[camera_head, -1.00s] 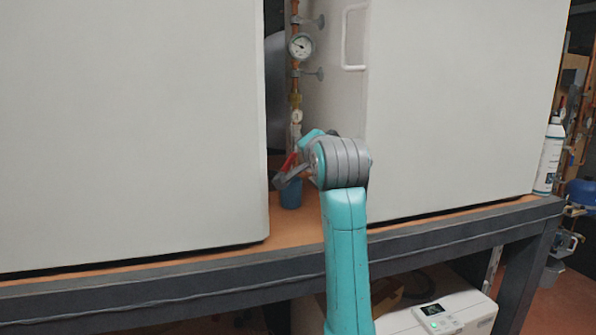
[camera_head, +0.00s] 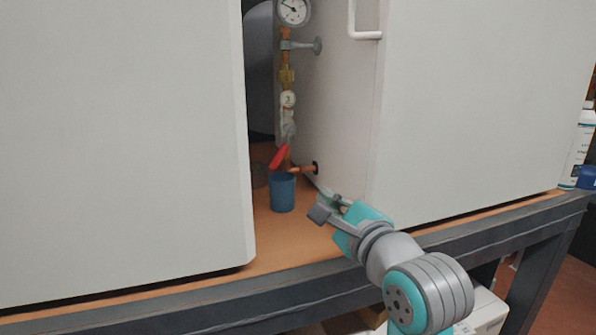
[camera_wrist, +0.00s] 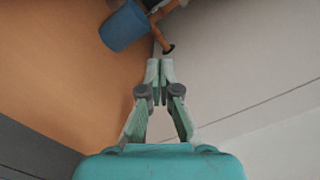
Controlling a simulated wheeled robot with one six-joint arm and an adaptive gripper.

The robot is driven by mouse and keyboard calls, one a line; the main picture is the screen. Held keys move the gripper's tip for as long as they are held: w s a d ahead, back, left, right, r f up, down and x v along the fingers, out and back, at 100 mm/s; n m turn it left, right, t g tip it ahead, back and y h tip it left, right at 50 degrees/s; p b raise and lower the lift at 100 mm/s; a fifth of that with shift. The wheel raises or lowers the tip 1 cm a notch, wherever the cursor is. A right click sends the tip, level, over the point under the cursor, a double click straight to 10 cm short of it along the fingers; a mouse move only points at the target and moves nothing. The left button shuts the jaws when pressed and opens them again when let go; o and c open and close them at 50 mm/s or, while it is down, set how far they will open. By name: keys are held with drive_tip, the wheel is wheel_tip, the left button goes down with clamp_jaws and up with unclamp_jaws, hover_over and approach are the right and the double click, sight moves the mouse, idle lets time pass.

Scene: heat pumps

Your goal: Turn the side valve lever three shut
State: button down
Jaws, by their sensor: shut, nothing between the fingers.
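The red valve lever (camera_head: 279,157) sits low on the copper pipe (camera_head: 286,75) in the gap between the two white cabinets, above a blue cup (camera_head: 283,192). It is tilted, its upper end to the right. My gripper (camera_head: 322,205) is in front of the gap, to the right of and below the lever, apart from it. In the wrist view my gripper (camera_wrist: 160,64) has its fingertips together with nothing between them. The blue cup (camera_wrist: 124,27) and part of the copper pipe (camera_wrist: 166,12) show at the top there; the lever is not clearly seen in that view.
The left cabinet (camera_head: 120,130) and right cabinet (camera_head: 470,110) wall in the narrow gap. A pipe stub enters the right cabinet's side. The wooden bench top (camera_head: 265,235) is bare in front of the cup. A white bottle (camera_head: 580,150) stands at far right.

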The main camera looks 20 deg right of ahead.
sight(283, 148)
drive_tip(key=w, duration=0.9)
drive_tip(key=shift+w+a+r, duration=0.1)
drive_tip(key=shift+w+a, duration=0.1)
drive_tip(key=shift+w+a+r, duration=0.2)
drive_tip(key=shift+a+r, duration=0.15)
drive_tip(key=shift+a, duration=0.15)
drive_tip(key=shift+w+a+r, duration=0.2)
drive_tip(key=shift+a+r, duration=0.1)
drive_tip(key=shift+a, duration=0.2)
drive_tip(key=shift+w+a+r, duration=0.2)
drive_tip(key=shift+a+r, duration=0.25)
drive_tip(key=shift+a, duration=0.2)
